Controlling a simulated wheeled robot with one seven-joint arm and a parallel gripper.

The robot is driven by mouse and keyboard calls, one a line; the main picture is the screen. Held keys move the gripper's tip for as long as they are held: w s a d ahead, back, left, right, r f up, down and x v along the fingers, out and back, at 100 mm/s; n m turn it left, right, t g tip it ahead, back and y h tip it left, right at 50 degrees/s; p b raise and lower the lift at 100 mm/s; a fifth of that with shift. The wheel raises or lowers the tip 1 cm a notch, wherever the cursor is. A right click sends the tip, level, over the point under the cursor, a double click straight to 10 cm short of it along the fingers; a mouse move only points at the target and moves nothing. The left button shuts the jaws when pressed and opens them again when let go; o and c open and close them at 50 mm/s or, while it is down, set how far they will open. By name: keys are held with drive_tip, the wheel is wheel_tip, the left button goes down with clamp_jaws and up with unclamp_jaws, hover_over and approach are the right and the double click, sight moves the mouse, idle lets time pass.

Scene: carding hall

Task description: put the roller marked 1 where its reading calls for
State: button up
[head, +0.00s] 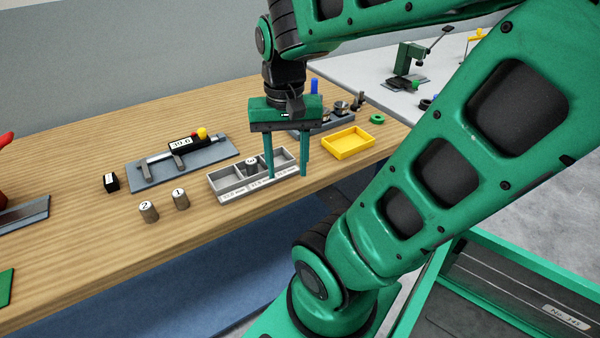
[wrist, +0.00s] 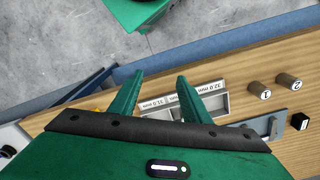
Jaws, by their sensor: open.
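The roller marked 1 (head: 180,200) stands upright on the wooden bench, beside the roller marked 2 (head: 148,212); both also show in the wrist view, roller 1 (wrist: 259,89) and roller 2 (wrist: 288,81). A grey three-compartment tray (head: 232,200) has millimetre labels along its front; one reads 32.0 mm in the wrist view (wrist: 222,104). Another roller (head: 251,166) stands in its middle compartment. A measuring gauge (head: 180,143) has a small display that I cannot read surely; its jaws look empty. My gripper (head: 287,174) is open and empty, over the tray's right end.
A yellow tray (head: 348,143) lies right of the grey tray, with a green ring (head: 377,119) and a grey holder behind it. A small black block (head: 111,182) stands left of the gauge. The bench front around the two rollers is clear.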

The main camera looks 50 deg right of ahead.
drive_tip(key=shift+s+d+f+n, duration=0.25)
drive_tip(key=shift+s+n, duration=0.2)
drive_tip(key=shift+s, duration=0.15)
drive_tip(key=shift+s+d+f+n, duration=0.1)
drive_tip(key=shift+s+f+n, duration=0.25)
drive_tip(key=shift+s, duration=0.3)
drive_tip(key=shift+s+d+f+n, duration=0.2)
drive_tip(key=shift+s+n, duration=0.3)
drive_tip(key=shift+s, duration=0.1)
